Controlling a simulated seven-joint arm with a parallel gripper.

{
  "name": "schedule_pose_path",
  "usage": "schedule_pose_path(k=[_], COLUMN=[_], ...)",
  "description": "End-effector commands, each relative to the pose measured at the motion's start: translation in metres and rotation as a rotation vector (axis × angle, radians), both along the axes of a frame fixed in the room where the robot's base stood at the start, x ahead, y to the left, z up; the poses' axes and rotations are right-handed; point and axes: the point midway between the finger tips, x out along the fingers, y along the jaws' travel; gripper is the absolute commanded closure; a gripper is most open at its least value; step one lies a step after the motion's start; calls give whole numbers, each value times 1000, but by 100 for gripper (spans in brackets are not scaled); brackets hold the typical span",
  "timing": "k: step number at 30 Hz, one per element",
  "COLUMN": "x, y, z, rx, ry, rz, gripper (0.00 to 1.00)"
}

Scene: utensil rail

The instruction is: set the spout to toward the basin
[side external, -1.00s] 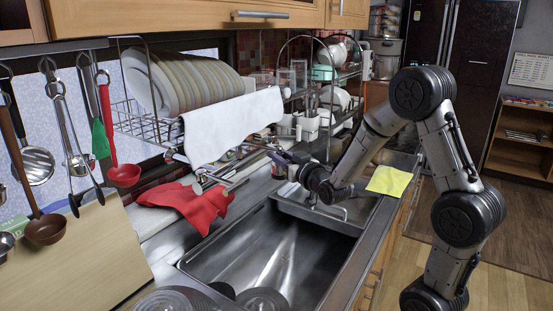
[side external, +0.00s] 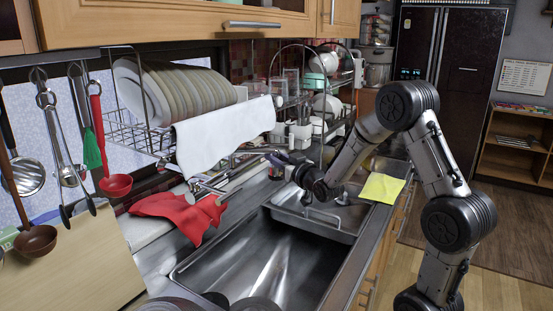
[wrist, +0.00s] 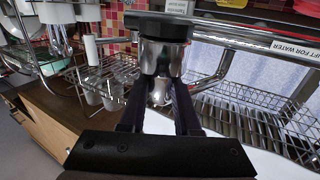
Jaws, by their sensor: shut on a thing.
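The metal spout (side external: 236,160) reaches from the faucet behind the sink toward the back right. In the side view its far end is at my gripper (side external: 277,158), beyond the large basin, near the smaller far basin. In the wrist view my gripper (wrist: 160,88) has its two dark fingers shut around the spout's shiny end piece (wrist: 162,58), which has a black top. The spout's tube runs from there to the upper right. The large steel basin (side external: 265,268) lies nearer the side camera. My wrist partly hides the held end in the side view.
A red cloth (side external: 180,212) lies beside the basin's left edge. A dish rack with plates (side external: 175,92) and a hanging white cloth (side external: 222,132) stands behind the faucet. A yellow cloth (side external: 382,188) lies right of the smaller basin (side external: 325,218). The air above the large basin is clear.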

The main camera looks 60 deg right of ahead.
Motion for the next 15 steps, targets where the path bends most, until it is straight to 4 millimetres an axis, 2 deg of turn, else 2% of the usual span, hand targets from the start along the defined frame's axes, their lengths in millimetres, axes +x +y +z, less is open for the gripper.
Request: schedule_pose_path(k=[3, 4, 8, 9, 15], x=[0, 0, 0, 0, 0], y=[0, 0, 0, 0, 0], z=[1, 1, 1, 1, 0], rx=[-1, -1, 0, 0, 0], ry=[-2, -2, -1, -1, -1], rz=[-1, -1, -1, 0, 0], gripper=[100, 67, 44, 40, 40])
